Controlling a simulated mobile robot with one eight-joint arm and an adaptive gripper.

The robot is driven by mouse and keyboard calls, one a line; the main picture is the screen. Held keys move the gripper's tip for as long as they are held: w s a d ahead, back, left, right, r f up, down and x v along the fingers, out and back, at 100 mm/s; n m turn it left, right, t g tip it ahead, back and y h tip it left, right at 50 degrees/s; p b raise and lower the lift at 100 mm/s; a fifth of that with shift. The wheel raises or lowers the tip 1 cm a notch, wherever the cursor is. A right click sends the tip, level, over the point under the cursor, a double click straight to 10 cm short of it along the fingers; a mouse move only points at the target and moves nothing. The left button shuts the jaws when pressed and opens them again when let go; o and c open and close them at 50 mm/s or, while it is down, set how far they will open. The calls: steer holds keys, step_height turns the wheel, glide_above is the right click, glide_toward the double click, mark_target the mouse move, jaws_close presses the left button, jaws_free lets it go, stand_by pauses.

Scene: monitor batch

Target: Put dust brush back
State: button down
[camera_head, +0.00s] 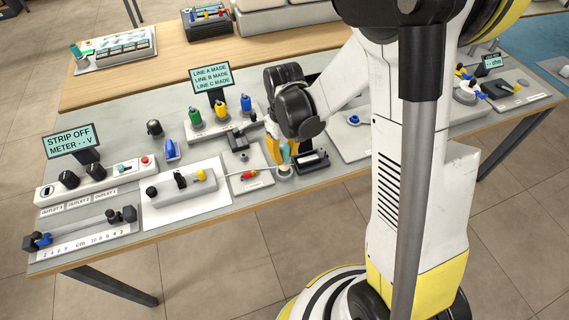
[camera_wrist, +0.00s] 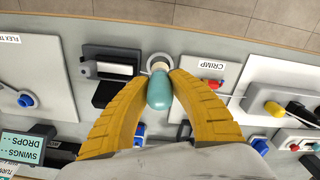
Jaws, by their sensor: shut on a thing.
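The dust brush, of which a teal rounded handle (camera_wrist: 159,92) shows, is between the two yellow fingers of my gripper (camera_wrist: 158,78). My gripper is shut on it. In the head view the teal handle (camera_head: 284,152) stands roughly upright at the table's front edge. A pale round holder (camera_head: 284,173) is directly below it; its ring (camera_wrist: 157,60) also shows just beyond the fingertips in the wrist view. The brush's lower end is hidden, so I cannot tell whether it is inside the holder or just above it.
A black block device (camera_head: 313,160) stands close to the right of the holder. A plate with a red-handled tool (camera_head: 248,175) and a CRIMP label (camera_wrist: 211,67) is close by. A sign (camera_head: 211,78) and several coloured bottles stand behind. The floor in front is clear.

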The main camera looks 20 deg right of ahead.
mark_target(284, 163)
steer(key=shift+f+b, duration=0.75)
steer(key=shift+f, duration=1.15)
steer(key=shift+f, duration=0.1)
steer(key=c, duration=1.2)
jaws_free()
